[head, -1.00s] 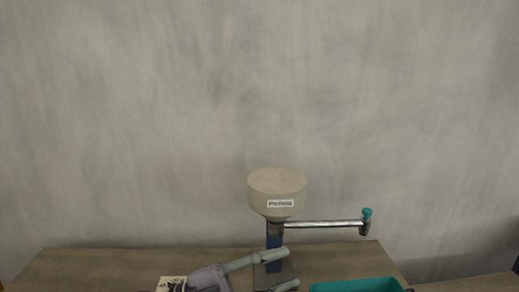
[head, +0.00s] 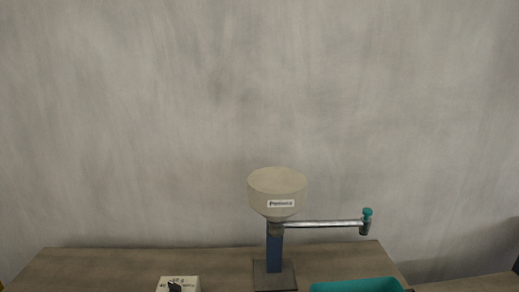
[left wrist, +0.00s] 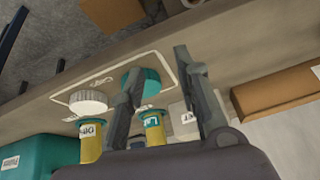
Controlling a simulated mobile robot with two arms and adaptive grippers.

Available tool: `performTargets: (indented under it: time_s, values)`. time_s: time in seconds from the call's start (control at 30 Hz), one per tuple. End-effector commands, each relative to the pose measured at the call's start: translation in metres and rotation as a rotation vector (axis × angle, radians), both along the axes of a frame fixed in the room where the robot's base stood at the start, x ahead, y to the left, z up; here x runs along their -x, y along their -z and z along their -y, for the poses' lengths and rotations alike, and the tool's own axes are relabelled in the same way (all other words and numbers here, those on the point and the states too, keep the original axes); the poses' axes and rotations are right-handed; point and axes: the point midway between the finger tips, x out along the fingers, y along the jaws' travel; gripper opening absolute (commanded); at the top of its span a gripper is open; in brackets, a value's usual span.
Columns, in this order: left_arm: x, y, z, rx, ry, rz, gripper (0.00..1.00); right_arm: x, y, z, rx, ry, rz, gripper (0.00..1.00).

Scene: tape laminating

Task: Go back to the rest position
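My left gripper (left wrist: 158,62) shows in the left wrist view with its two fingers spread and nothing clasped between them. Neither gripper is in the head view now, and my right gripper is in no view. The dispenser in the head view has a cream hopper (head: 277,190) with a label, on a blue post (head: 274,250). A metal crank arm (head: 322,224) with a teal knob (head: 367,212) extends to its right.
A wooden table (head: 110,265) carries a teal bin (head: 355,286) and a white box (head: 180,284), both cut off. The left wrist view shows yellow containers with a white lid (left wrist: 88,101) and a teal lid (left wrist: 150,82), a teal bin (left wrist: 40,160) and a brown box (left wrist: 280,97).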

Motion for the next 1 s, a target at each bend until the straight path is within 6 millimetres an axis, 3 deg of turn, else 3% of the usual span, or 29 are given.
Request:
performTargets:
  time_s: [0.13,0.47,0.63,0.77,1.0]
  values:
    - [0.054,0.017,0.006,0.028,0.047,-0.190,0.30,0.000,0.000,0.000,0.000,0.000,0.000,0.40]
    - [0.036,0.112,0.009,0.023,0.052,-0.228,0.30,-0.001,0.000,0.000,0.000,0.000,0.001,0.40]
    - [0.040,0.188,0.009,0.021,0.056,-0.260,0.30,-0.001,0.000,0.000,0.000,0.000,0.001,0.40]
    - [0.057,0.256,0.007,0.018,0.060,-0.290,0.30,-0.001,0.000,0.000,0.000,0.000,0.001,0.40]
    - [0.121,0.364,-0.002,0.012,0.072,-0.344,0.30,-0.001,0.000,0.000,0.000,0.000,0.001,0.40]
